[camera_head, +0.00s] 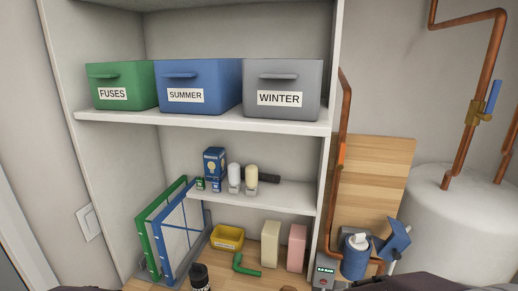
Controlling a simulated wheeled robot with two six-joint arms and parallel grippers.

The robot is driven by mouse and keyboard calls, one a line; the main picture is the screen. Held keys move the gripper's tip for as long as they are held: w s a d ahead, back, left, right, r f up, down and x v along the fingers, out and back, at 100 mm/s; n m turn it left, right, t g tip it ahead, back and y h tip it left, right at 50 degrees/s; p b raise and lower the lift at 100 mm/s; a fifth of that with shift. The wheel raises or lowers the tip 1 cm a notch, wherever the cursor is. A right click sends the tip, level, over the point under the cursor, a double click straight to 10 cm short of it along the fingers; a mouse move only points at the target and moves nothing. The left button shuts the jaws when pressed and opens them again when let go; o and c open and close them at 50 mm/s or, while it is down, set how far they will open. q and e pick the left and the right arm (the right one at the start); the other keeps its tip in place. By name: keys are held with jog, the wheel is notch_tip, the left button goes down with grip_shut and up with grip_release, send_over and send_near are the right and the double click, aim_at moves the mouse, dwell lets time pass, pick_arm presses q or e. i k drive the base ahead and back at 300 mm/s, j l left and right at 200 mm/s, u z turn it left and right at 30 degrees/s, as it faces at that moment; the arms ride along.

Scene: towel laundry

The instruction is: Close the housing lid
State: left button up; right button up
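A small blue housing (355,262) stands at the lower right, beside the copper pipe. A blue flap (394,238), which looks like the housing lid, stands tilted up to the right of the mouth, so the housing looks open. The lower part of the housing is cut off or hard to make out. Neither of my grippers can be seen; only dark parts that look like my arms show at the bottom edge.
A white shelf unit (105,118) holds green, blue and grey bins labelled FUSES, SUMMER and WINTER (283,88). Framed filters (180,240) lean at lower left. A grey box with a display (324,276), a wooden board (375,180) and a white tank (450,235) surround the housing.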

aim_at(391, 250)
jog(key=z, duration=1.4)
